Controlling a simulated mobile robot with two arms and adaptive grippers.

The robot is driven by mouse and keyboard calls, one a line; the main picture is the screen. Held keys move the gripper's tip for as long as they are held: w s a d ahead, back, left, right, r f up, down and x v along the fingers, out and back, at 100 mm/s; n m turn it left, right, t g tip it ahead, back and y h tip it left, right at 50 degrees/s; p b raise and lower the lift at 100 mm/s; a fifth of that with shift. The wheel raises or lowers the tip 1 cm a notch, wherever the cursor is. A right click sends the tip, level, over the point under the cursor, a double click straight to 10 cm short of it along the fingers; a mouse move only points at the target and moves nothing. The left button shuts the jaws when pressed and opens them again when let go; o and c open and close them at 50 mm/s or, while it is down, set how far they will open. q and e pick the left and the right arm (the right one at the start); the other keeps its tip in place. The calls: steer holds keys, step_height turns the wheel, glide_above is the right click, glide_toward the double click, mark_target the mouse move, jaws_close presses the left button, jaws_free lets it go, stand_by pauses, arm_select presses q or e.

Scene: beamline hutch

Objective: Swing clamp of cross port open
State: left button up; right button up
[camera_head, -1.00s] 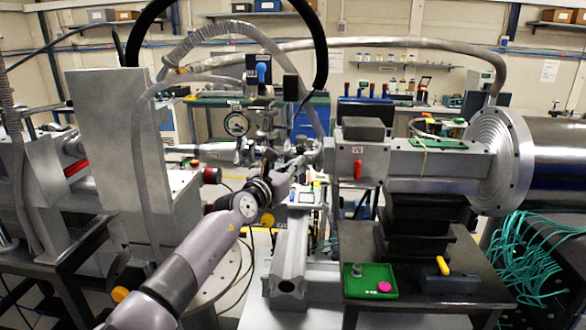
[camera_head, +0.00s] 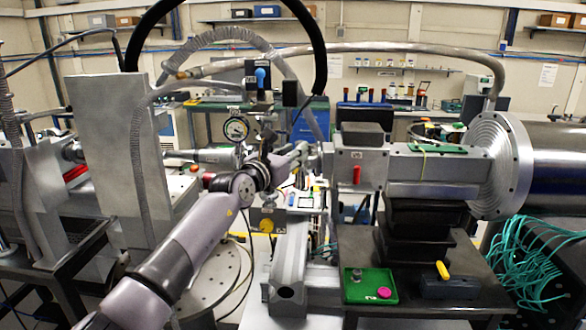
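My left arm reaches in from the lower left to the cross port in the middle of the beamline. My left gripper (camera_head: 296,158) is at the cross port, by the left end of the grey box-shaped chamber (camera_head: 362,165) with the red handle. Its fingertips are small and merge with the metal parts there, so I cannot tell whether they are open or shut. The clamp is not clearly distinguishable among the fittings beside the gripper. A round pressure gauge (camera_head: 236,129) stands to the left of the cross port. My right gripper is not in view.
A green tray (camera_head: 358,291) with a magenta knob lies on the dark table at the front right. A yellow-handled tool (camera_head: 443,270) lies beside it. Teal cables (camera_head: 525,262) hang at the right. Hoses and a black cable arch over the cross port.

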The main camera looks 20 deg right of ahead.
arm_select(q)
step_height(320, 180, up, 5)
steer(key=shift+f, duration=0.1)
stand_by(0.5)
